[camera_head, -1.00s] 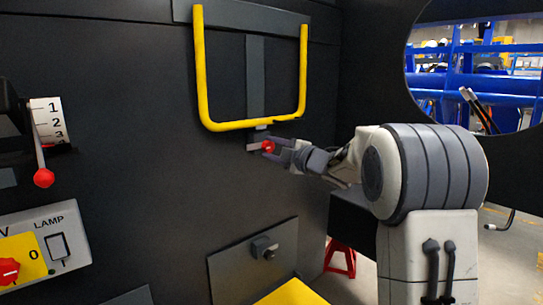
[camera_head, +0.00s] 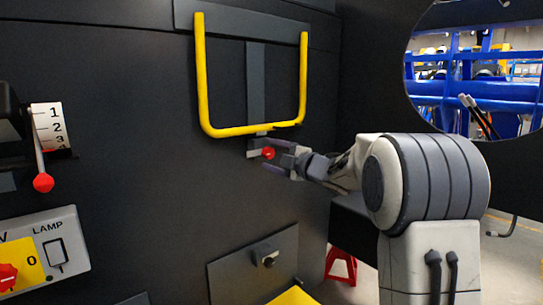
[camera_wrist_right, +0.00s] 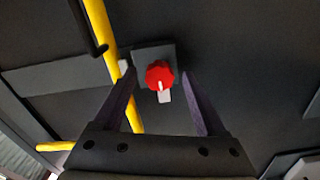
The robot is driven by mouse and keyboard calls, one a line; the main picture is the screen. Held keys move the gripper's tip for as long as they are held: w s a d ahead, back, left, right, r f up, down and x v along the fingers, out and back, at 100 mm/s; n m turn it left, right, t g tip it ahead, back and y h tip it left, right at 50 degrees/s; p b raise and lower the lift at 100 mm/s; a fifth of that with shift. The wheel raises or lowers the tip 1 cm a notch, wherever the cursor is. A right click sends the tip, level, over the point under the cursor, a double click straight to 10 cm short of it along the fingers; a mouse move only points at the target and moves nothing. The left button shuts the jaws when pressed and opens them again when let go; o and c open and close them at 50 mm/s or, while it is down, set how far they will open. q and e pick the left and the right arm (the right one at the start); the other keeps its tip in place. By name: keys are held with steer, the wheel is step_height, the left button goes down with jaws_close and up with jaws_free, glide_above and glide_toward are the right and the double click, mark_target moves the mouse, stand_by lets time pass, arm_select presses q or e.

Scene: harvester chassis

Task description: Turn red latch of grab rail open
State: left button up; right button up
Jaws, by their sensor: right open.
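The yellow U-shaped grab rail (camera_head: 240,130) is on the dark wall in the head view. The red latch (camera_head: 268,153) is a small knob on a grey plate just below the rail's lower bar. In the right wrist view the red latch (camera_wrist_right: 159,74) shows between the fingertips, with a pale tab below it. My right gripper (camera_head: 272,154) is open, one finger above and one below the latch in the head view. It also shows in the right wrist view (camera_wrist_right: 159,76); whether the fingers touch the latch cannot be told. My left gripper is out of view.
A red-tipped lever (camera_head: 43,182) with a numbered scale and a lamp panel (camera_head: 72,218) are at the left. A lower panel with a small dark knob (camera_head: 264,252) is below the rail. The wall between is clear.

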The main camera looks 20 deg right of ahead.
steer(key=v, duration=1)
steer(key=shift+s+b, duration=0.25)
steer(key=shift+b, duration=0.2)
steer(key=shift+d, duration=0.1)
steer(key=w+a+f+m+g+h, duration=0.1)
steer(key=a+f+m+h, duration=0.3)
steer(key=a, duration=0.4)
steer(key=s+a+f+m+g, duration=0.6)
steer(key=s+a+f, duration=0.25)
steer(key=f, duration=0.35)
steer(key=s+a+f+m+g, duration=0.1)
steer(key=s+a+f+g, duration=0.25)
steer(key=s, duration=0.35)
steer(key=s+a+f+m+g, duration=0.1)
steer(key=s+a+f+g, duration=0.2)
steer(key=s, duration=0.4)
steer(key=s+a+f+g+h, duration=0.1)
steer(key=s+f+g, duration=0.35)
steer(key=s, duration=0.95)
step_height(320, 180, up, 14)
steer(key=t+p, duration=0.1)
steer(key=p, duration=1.3)
steer(key=shift+w, duration=0.25)
